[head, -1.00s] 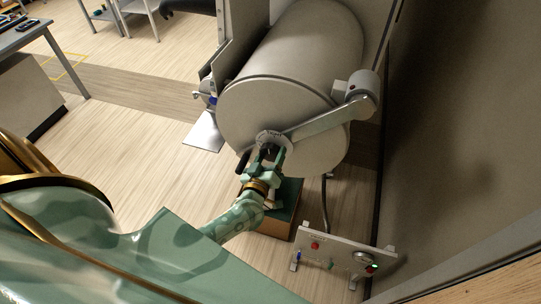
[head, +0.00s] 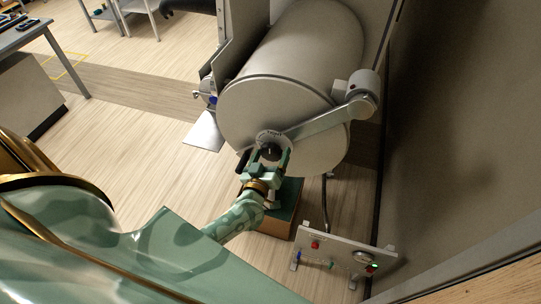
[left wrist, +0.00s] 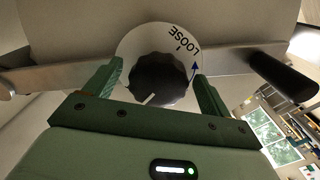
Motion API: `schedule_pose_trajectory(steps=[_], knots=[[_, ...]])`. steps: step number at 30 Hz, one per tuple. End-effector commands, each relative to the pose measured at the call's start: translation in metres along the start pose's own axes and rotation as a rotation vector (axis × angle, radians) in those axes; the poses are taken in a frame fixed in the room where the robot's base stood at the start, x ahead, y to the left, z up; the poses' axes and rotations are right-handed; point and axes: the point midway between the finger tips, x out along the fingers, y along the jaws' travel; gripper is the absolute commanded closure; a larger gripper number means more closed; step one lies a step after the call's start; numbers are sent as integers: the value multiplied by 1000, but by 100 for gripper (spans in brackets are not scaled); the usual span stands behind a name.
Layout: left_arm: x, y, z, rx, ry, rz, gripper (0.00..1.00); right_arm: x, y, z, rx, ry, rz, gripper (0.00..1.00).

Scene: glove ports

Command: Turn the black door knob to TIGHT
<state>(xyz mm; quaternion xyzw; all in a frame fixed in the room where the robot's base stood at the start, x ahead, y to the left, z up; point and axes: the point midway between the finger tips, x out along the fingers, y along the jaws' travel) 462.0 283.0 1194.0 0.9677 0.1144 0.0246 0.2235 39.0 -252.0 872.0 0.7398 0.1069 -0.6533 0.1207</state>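The black door knob (head: 270,151) sits on a white round dial at the front of the big grey cylinder's door. The left wrist view shows the knob (left wrist: 160,78) close up, its white pointer line toward the lower left of the picture. My right gripper is out of view.
A grey metal bar (head: 325,121) crosses the door behind the dial and has a black handle (left wrist: 283,77) at one end. A small panel (head: 335,255) with a red button and a green light stands below right. A grey wall (head: 460,120) rises on the right.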

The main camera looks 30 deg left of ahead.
Motion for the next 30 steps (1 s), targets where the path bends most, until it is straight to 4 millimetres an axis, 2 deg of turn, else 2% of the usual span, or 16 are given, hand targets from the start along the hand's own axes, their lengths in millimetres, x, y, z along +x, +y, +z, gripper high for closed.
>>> schedule_pose_trajectory(steps=[5, 8, 11, 18, 24, 30], knots=[[0, 0, -1, -2, 2, 0, 17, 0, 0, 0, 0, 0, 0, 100], [-7, 0, 0, -3, 1, 0, 17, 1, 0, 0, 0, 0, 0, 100], [-25, -1, 1, -4, 0, -1, 17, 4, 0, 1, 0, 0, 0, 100], [-90, -2, 2, -2, -1, -2, 17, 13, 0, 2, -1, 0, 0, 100], [-136, -1, 2, -2, -1, -2, 17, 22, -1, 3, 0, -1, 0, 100], [-159, 0, 1, -2, 1, 0, 17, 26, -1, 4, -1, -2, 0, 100]])
